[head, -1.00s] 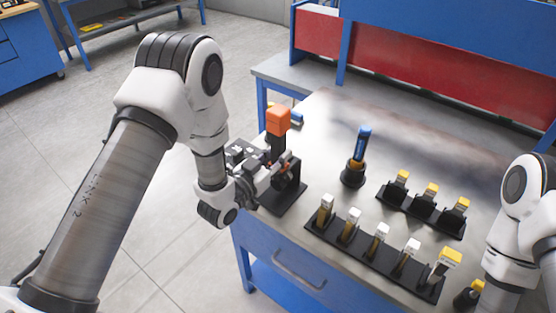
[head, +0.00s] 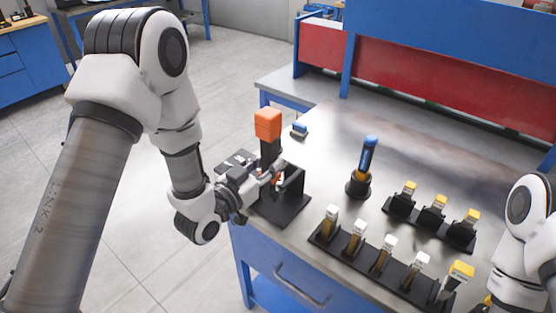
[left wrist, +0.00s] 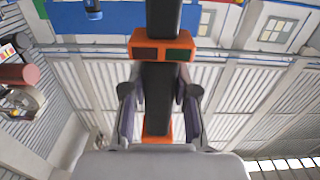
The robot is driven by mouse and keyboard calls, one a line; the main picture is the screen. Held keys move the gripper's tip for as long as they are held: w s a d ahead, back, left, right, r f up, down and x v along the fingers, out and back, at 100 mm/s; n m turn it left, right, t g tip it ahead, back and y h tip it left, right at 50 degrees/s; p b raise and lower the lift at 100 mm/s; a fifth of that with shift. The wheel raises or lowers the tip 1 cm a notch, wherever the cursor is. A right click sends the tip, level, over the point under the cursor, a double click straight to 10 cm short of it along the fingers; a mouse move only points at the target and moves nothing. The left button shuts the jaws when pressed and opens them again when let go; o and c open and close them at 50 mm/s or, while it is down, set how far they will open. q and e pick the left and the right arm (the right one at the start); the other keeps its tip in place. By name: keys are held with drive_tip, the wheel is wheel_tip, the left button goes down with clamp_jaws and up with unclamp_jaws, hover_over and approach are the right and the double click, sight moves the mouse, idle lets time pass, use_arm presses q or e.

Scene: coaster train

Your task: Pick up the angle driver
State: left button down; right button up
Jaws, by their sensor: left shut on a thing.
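The angle driver is an orange and black tool with an orange block (head: 267,123) on top of a black body. It stands roughly upright at the left end of the table, at the black stand (head: 292,190). My left gripper (head: 272,174) is shut on its black body, below the orange block. In the left wrist view the driver (left wrist: 158,92) lies between the two fingers, with orange parts above and below the black section. I cannot tell whether its lower end is clear of the stand. My right gripper is out of view.
A blue-topped tool (head: 367,155) stands in a round black holder on the table. Black racks with white-topped (head: 358,238) and yellow-topped (head: 433,207) pieces lie to the right. A small blue item (head: 300,130) lies behind the driver. The table's middle (head: 330,170) is clear.

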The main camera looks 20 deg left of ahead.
use_arm(q)
drive_tip(key=b+v, duration=0.1)
drive_tip(key=v, duration=0.5)
drive_tip(key=shift+s+r, duration=0.1)
drive_tip(key=shift+r, duration=0.05)
drive_tip(key=p, duration=1)
approach(264, 166)
drive_tip(key=shift+v, duration=1)
drive_tip(key=c, duration=1.9)
unclamp_jaws()
drive_tip(key=shift+d, duration=0.1)
clamp_jaws()
